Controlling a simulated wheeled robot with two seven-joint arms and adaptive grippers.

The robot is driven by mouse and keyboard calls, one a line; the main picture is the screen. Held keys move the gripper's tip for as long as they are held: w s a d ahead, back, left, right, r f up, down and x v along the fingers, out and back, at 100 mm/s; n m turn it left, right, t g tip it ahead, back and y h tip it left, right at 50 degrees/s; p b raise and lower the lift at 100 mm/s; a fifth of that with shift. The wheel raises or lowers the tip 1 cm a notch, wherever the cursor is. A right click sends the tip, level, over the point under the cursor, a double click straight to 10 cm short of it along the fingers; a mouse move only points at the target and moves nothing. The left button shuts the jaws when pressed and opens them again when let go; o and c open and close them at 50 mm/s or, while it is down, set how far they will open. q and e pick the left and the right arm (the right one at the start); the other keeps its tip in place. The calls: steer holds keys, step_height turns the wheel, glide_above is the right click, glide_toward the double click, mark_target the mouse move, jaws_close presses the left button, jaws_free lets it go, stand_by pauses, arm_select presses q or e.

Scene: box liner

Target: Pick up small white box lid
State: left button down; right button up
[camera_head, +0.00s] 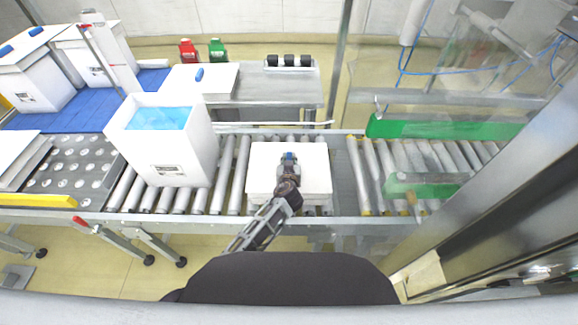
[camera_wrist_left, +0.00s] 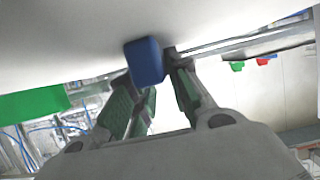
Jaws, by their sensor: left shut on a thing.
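The small white box lid (camera_head: 315,170) is over the roller conveyor in the middle of the head view, right of the open white box. My left gripper (camera_head: 289,163) reaches onto it from the front and is shut on its blue handle. In the left wrist view the blue handle (camera_wrist_left: 146,60) shows at the fingertips (camera_wrist_left: 158,78), with the lid's pale surface (camera_wrist_left: 70,35) behind it. I cannot tell whether the lid touches the rollers. My right gripper is not in view.
An open white box (camera_head: 180,155) with a blue liner (camera_head: 160,118) stands left on the roller conveyor (camera_head: 232,175). Another white lid (camera_head: 220,78) lies on the back table (camera_head: 285,95), near red (camera_head: 187,50) and green (camera_head: 217,49) items. Green-edged guards (camera_head: 440,130) and a metal post stand right.

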arm_select(q)
steer(key=shift+r, duration=0.1)
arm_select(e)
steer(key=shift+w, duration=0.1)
arm_select(q)
step_height(320, 180, up, 8)
steer(key=shift+r, duration=0.95)
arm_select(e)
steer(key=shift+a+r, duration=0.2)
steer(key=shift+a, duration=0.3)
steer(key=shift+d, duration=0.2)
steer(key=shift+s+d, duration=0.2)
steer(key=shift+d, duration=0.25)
